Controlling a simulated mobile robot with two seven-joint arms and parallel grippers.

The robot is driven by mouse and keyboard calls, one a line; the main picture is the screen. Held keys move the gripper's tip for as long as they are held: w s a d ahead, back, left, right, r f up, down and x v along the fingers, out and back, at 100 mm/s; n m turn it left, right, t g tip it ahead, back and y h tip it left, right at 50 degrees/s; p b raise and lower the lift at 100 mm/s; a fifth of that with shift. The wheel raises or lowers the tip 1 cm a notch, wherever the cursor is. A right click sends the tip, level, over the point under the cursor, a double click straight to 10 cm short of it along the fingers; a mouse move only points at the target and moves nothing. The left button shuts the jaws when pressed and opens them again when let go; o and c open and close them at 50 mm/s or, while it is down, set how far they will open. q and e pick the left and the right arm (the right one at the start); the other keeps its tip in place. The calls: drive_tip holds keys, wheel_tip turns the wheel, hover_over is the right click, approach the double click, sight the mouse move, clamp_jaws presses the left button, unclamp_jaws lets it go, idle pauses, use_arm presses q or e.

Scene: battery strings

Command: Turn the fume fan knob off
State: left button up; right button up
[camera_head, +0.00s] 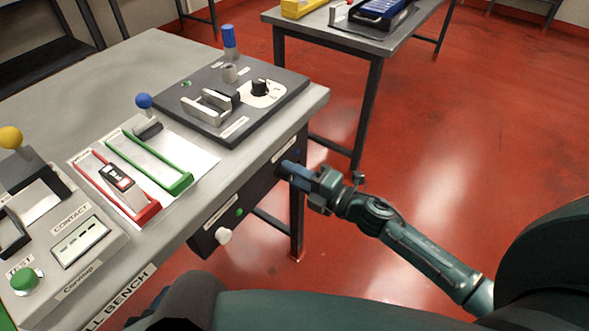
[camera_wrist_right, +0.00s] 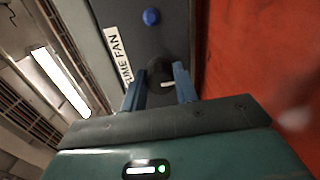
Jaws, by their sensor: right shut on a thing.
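The dark fume fan knob (camera_wrist_right: 160,72) shows in the right wrist view on a grey panel, between the two blue fingers of my right gripper (camera_wrist_right: 160,88). The label beside it reads "FUME FAN" (camera_wrist_right: 118,55), partly cut off. A blue round light or button (camera_wrist_right: 151,16) sits on the same panel. In the head view my right gripper (camera_head: 296,172) reaches the front panel (camera_head: 262,185) under the bench edge and is shut on the knob, which the fingers hide there. My left gripper is not in view.
A white knob (camera_head: 223,236) and green light (camera_head: 239,212) sit lower on the front panel. Red floor lies clear to the right.

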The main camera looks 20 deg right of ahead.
drive_tip(key=shift+m, duration=0.5)
drive_tip(key=o, duration=1)
drive_tip(key=shift+c, duration=0.2)
drive_tip(key=v, duration=1.3)
